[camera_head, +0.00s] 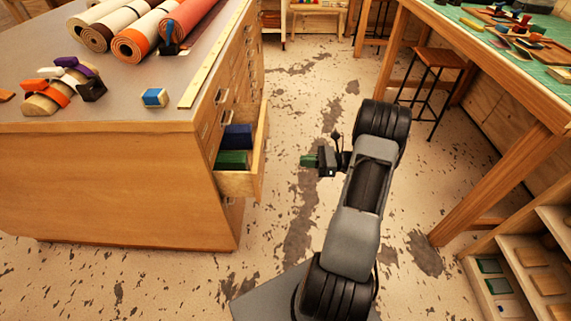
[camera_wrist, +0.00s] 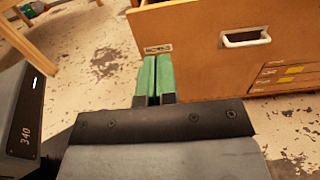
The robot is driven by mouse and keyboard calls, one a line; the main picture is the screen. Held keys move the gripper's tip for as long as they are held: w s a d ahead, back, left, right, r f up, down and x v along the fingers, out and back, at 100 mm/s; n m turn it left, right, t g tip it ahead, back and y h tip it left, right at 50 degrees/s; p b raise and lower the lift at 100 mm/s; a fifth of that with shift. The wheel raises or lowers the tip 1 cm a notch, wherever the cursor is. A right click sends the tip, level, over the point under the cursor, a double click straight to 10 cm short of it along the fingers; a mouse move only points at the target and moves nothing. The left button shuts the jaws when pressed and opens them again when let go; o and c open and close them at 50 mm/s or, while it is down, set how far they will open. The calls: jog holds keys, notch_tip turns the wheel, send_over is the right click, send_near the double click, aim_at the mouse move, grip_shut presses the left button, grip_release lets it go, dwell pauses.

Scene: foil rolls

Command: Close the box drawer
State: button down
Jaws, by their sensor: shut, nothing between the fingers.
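The drawer (camera_head: 258,165) stands pulled out from the right side of the wooden cabinet (camera_head: 120,185) in the head view, with a dark blue block (camera_head: 237,138) and a green block (camera_head: 232,160) in it. In the wrist view the drawer front (camera_wrist: 205,42) shows with a pale handle (camera_wrist: 245,38) and a small label plate. My gripper (camera_head: 308,161) is to the right of the drawer, with a gap between them in the head view. Its two green fingers (camera_wrist: 154,78) are together and empty. They point toward the drawer front's lower left part in the wrist view.
Rolls (camera_head: 135,42), a yellow ruler (camera_head: 213,55) and small items lie on the cabinet top. A workbench (camera_head: 490,55) and a stool (camera_head: 437,60) stand at the right. A shelf unit (camera_head: 520,265) is at the lower right. Bare floor lies between cabinet and bench.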

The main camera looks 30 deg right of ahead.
aim_at(259, 161)
jog(key=b+x, duration=0.1)
jog(key=x, duration=1.2)
jog(key=shift+a, duration=0.1)
